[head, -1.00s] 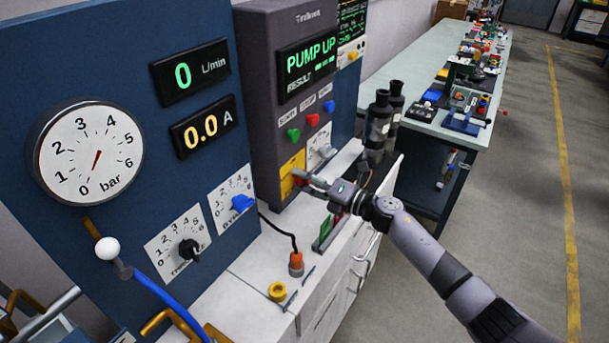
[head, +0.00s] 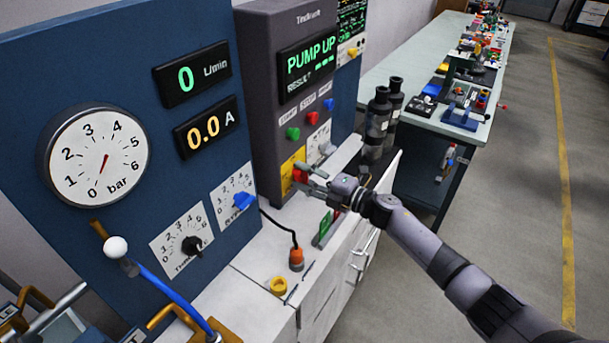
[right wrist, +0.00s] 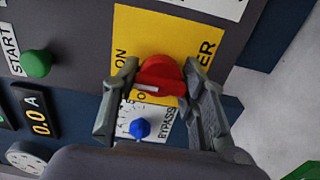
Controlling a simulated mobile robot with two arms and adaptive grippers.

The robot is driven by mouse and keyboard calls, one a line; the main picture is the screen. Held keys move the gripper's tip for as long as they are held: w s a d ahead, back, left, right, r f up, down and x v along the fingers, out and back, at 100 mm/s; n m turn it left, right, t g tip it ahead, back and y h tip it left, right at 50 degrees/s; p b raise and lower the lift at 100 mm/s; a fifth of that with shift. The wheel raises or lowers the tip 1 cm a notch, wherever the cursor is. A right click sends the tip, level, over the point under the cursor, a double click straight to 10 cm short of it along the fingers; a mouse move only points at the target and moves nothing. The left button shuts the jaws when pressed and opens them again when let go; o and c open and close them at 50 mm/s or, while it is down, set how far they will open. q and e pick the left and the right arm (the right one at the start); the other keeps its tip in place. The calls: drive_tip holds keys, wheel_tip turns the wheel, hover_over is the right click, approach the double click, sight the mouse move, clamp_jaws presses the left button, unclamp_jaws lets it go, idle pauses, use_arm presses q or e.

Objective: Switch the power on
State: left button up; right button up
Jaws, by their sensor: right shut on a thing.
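The red power knob (head: 301,172) sits on a yellow plate (head: 287,183) low on the grey test cabinet. In the right wrist view the knob (right wrist: 160,72) lies between the two fingers of my right gripper (right wrist: 165,92), which is shut on it. The yellow plate (right wrist: 138,35) there shows "ON", a "0" and part of a word ending in "ER". A white mark on the knob points left in that view, near the "0" and "ON". In the head view my right gripper (head: 304,176) partly hides knob and plate. My left gripper is not in view.
Above the knob are a green START button (head: 293,133) and a red button (head: 312,118). The cabinet screen (head: 307,66) reads "PUMP UP". The blue panel (head: 80,40) has a gauge near 0 and displays of 0 L/min and 0.0 A. Black cylinders (head: 377,125) stand behind my right wrist.

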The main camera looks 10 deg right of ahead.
drive_tip(key=o, duration=1.2)
drive_tip(key=v, duration=1.2)
